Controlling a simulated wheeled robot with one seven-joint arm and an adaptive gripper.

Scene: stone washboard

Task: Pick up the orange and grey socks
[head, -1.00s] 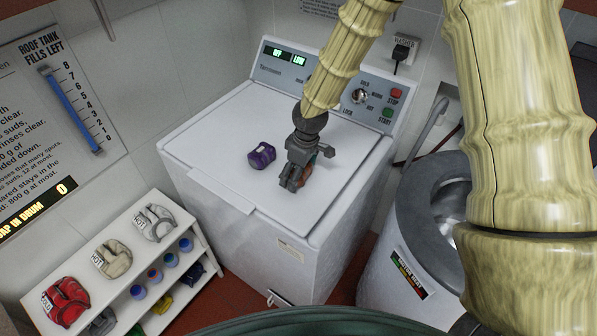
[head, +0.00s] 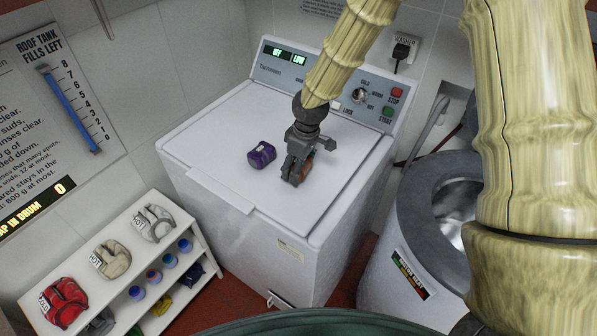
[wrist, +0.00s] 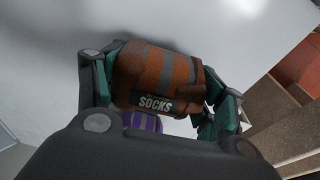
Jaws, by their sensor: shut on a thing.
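The orange and grey socks (wrist: 157,72) are a striped bundle with a black label reading SOCKS, seen close in the wrist view. My gripper (wrist: 160,85) is shut on them, with a finger on each side. In the head view my gripper (head: 297,168) is over the white washer lid, and a small orange part of the socks (head: 307,164) shows between the fingers. I cannot tell whether the socks touch the lid.
A purple bundle (head: 262,154) lies on the washer lid (head: 222,135), left of my gripper. A grey-rimmed tub (head: 411,200) stands right of the washer. The lid's front is clear.

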